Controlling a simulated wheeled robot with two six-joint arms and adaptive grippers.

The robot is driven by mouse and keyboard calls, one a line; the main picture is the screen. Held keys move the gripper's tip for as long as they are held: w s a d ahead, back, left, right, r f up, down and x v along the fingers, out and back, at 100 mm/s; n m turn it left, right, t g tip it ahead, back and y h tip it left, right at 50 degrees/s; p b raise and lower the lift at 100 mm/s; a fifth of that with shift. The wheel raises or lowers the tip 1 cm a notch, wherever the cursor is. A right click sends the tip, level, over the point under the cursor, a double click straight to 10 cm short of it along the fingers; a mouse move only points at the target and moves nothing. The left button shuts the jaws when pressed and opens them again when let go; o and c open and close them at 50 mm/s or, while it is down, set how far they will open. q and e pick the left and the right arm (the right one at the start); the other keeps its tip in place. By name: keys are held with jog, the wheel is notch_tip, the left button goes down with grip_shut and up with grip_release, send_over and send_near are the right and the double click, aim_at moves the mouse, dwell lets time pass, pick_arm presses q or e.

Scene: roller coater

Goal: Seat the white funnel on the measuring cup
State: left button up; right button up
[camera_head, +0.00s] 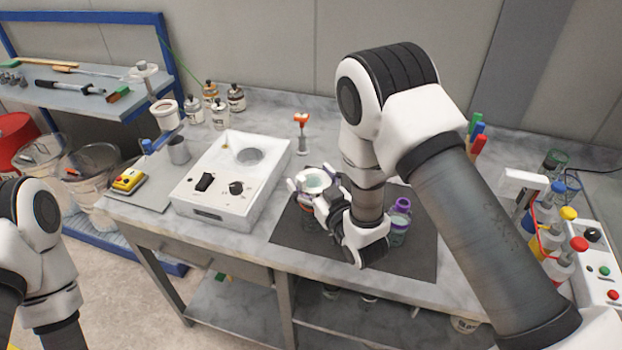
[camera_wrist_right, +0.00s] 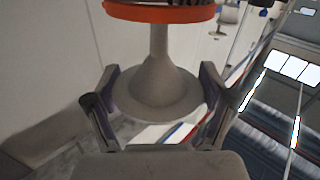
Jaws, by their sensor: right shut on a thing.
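The white funnel (camera_head: 313,180) is held over the dark mat by my right gripper (camera_head: 314,192), which is shut on it. In the right wrist view the funnel's pale cone (camera_wrist_right: 156,90) lies between the two fingers (camera_wrist_right: 155,105), and its stem runs toward an orange rim (camera_wrist_right: 160,11) at the top of the picture. The stem's end meets that rim; I cannot tell whether it is inside or behind it. A clear vessel (camera_head: 308,217), probably the measuring cup, shows partly below the gripper in the head view. My left gripper is outside the view.
A purple-topped container (camera_head: 400,212) stands close to the right of my right wrist on the mat (camera_head: 410,258). A white device (camera_head: 240,178) with knobs stands to the left. An orange-topped tool (camera_head: 302,128) is behind. Bottles (camera_head: 220,112) stand at the back left.

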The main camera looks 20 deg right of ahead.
aim_at(313, 196)
jog(key=shift+f, duration=0.1)
jog(key=shift+f+b, duration=0.7)
jog(key=shift+f, duration=0.05)
jog(key=shift+f, duration=0.1)
jog(key=shift+f+b, duration=1.35)
jog(key=shift+f, duration=0.05)
jog(key=shift+r, duration=0.2)
jog(key=shift+r+p, duration=0.6)
jog(key=shift+r, duration=0.15)
